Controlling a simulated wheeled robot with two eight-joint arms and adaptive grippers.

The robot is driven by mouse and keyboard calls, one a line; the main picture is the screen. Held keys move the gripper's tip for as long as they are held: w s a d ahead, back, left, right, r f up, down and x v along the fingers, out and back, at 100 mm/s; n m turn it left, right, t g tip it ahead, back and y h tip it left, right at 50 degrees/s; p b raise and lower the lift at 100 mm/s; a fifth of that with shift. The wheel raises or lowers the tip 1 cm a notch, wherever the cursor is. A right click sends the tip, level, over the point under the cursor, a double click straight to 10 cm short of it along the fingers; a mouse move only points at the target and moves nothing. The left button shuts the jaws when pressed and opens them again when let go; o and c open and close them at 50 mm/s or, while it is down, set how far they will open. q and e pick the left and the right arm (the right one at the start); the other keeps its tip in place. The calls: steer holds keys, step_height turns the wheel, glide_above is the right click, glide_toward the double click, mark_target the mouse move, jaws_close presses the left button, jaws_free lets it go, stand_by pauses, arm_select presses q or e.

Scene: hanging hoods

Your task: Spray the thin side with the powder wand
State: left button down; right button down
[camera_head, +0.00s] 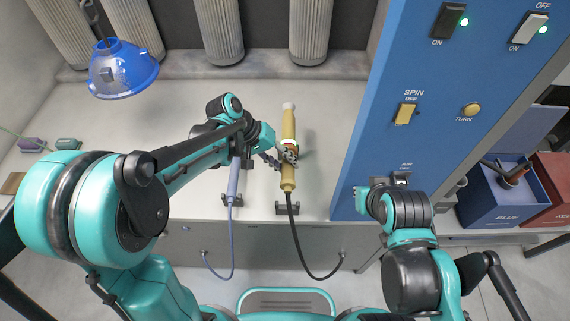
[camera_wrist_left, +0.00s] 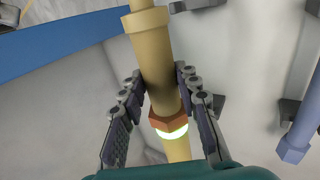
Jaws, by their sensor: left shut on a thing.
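The tan powder wand (camera_head: 288,178) stands out over the counter in the head view, with a black hose from its lower end. My left gripper (camera_head: 288,155) is shut around its body. In the left wrist view the wand (camera_wrist_left: 157,62) lies between the fingers of the left gripper (camera_wrist_left: 158,85), near a brown nut and a glowing ring. A blue hood (camera_head: 122,70) hangs at the upper left, apart from the wand. I cannot tell which side of it is thin. My right gripper is at the blue panel, its fingers hidden or too small to read.
A blue-grey wand (camera_head: 233,180) with its own hose sits left of the tan one. The blue panel (camera_head: 390,110) with switches rises on the right. A blue bin (camera_head: 490,205) and a red bin (camera_head: 553,185) stand beyond it. Ribbed columns line the back.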

arm_select(q)
steer(key=shift+r+p, duration=1.1)
steer(key=shift+r, duration=0.55)
